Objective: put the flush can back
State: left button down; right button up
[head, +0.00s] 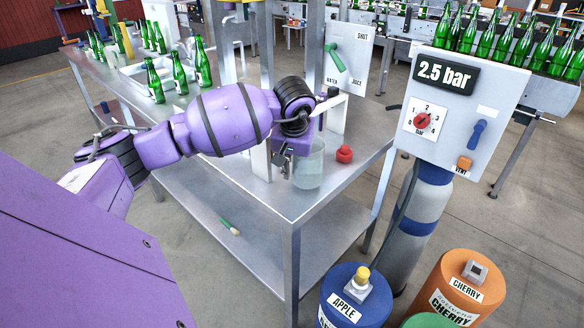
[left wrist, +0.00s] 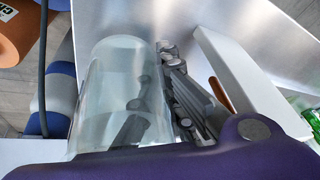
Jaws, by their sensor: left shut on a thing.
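The flush can (head: 310,166) is a clear, see-through cylinder, upright at the near corner of the steel bench in the head view. It also shows large in the left wrist view (left wrist: 115,75). My left gripper (head: 283,166) points down at the can's left side and is shut on it. In the left wrist view my fingers (left wrist: 172,85) lie along the can's side, and dark finger parts show through its clear wall. The exact grip spot is partly hidden, and I cannot tell whether the can's base touches the bench. My right gripper is not in view.
A red knobbed piece (head: 344,154) sits on the bench right of the can. Green bottles (head: 179,72) stand at the bench's far left. A pressure panel (head: 457,115) stands to the right, with the apple keg (head: 357,300) and cherry keg (head: 470,290) in front.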

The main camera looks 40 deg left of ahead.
pick_arm(q)
jog(key=shift+f, duration=0.85)
jog(key=c, duration=2.4)
grip_release()
jog(key=shift+f, duration=0.1)
jog(key=o, duration=0.5)
jog(key=shift+r, duration=0.3)
jog(key=v, duration=1.1)
jog(key=shift+s+d+r, duration=0.1)
jog(key=shift+s+r, duration=0.1)
jog(key=shift+r, duration=0.15)
